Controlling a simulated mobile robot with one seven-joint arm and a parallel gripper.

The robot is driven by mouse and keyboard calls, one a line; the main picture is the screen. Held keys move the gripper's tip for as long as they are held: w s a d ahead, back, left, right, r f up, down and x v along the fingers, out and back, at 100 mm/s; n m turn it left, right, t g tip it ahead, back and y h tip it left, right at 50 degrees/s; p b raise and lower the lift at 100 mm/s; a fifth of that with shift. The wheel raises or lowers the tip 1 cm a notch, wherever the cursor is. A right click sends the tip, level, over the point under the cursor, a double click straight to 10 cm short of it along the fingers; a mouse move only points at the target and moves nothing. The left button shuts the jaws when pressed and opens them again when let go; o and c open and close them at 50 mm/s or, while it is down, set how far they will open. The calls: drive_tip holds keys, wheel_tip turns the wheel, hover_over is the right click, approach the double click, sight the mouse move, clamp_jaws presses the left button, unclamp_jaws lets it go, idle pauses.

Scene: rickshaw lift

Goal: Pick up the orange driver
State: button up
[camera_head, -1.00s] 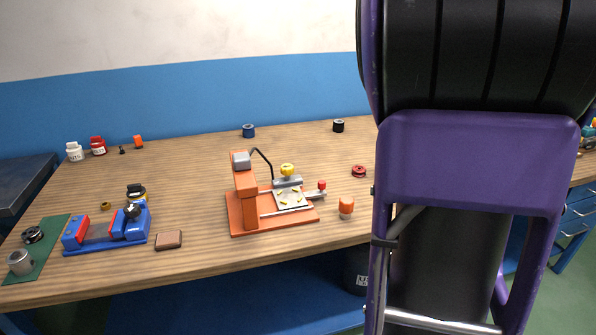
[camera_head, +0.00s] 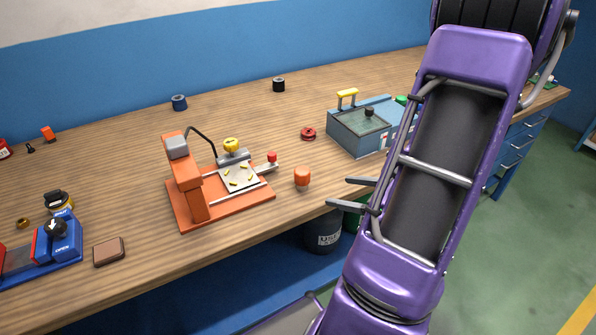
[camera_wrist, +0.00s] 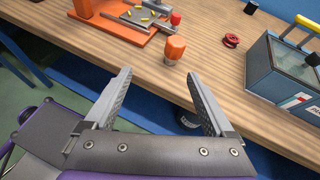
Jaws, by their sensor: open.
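A stubby orange thing (camera_head: 302,175), which looks like the orange driver, stands upright on the wooden bench near its front edge, right of the orange fixture. It also shows in the wrist view (camera_wrist: 174,50), with a rounded orange top and a paler lower part. My gripper (camera_head: 337,191) is open and empty, to the right of the driver and apart from it.
The orange fixture (camera_head: 222,210) with a metal plate stands left of the driver. A red spool (camera_head: 308,133) and a blue-grey box with a yellow handle (camera_head: 358,132) lie behind and right. A dark bin (camera_head: 323,236) stands below the bench edge. A brown block (camera_head: 108,251) lies front left.

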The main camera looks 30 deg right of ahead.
sight(308, 177)
drive_tip(key=w+f, duration=0.1)
drive_tip(key=w, duration=0.2)
drive_tip(key=w+f+m, duration=0.1)
drive_tip(key=w+f, duration=0.1)
drive_tip(key=w, duration=0.1)
drive_tip(key=w+f+m+t+h, duration=0.1)
drive_tip(key=w, duration=0.3)
drive_tip(key=shift+a+f+b, duration=0.25)
drive_tip(key=shift+a+b, duration=0.05)
drive_tip(key=shift+d+x, duration=0.15)
drive_tip(key=shift+x, duration=1.45)
drive_tip(key=shift+d+x, duration=0.1)
drive_tip(key=shift+x, duration=1.45)
clamp_jaws()
